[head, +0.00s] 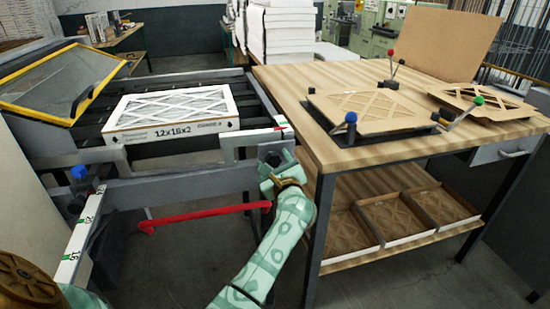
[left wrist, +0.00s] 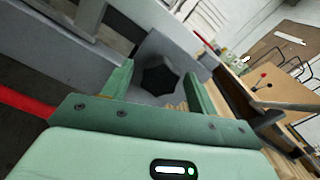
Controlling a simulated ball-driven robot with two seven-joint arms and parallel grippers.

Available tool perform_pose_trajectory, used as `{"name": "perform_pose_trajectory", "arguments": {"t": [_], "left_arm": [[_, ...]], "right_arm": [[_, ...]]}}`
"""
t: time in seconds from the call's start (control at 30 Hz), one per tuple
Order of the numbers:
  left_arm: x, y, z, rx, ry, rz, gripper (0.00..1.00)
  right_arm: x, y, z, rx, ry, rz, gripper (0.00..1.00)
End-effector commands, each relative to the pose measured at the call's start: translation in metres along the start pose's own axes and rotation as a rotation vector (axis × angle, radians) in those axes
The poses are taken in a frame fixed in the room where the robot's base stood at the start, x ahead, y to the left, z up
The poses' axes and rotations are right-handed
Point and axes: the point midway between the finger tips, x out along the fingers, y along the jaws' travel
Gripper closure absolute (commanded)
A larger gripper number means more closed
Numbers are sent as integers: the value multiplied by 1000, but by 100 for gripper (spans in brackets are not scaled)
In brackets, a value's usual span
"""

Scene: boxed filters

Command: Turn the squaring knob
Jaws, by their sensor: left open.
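A black lobed knob (left wrist: 160,76) sits on the grey machine frame in the left wrist view. In the head view the dark knob (head: 273,158) shows at the right end of the frame's front rail. My left gripper (head: 276,168) is right in front of it, with the arm coming up from below. In the left wrist view, my left gripper (left wrist: 158,78) is open, with one green finger on each side of the knob. The fingers look apart from the knob; whether they reach past its face is unclear. My right gripper is not in view.
A boxed filter (head: 172,112) lies on the machine's bed. A red bar (head: 205,215) runs below the front rail, left of my gripper. A blue knob (head: 79,173) is at the left. The wooden table (head: 400,150) stands close on the right.

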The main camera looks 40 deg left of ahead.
Motion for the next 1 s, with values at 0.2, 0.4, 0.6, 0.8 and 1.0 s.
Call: {"name": "perform_pose_trajectory", "arguments": {"t": [0.2, 0.4, 0.6, 0.8, 1.0], "left_arm": [[0, 0, 0, 1, 0, 0, 41], [0, 0, 0, 1, 0, 0, 86], [0, 0, 0, 9, 0, 0, 86], [0, 0, 1, 68, -1, 0, 86], [0, -1, 3, 200, 0, 0, 86]], "right_arm": [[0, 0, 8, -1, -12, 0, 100], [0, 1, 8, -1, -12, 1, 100], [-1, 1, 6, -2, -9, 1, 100], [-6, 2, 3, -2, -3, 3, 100], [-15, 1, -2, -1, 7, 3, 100]]}}
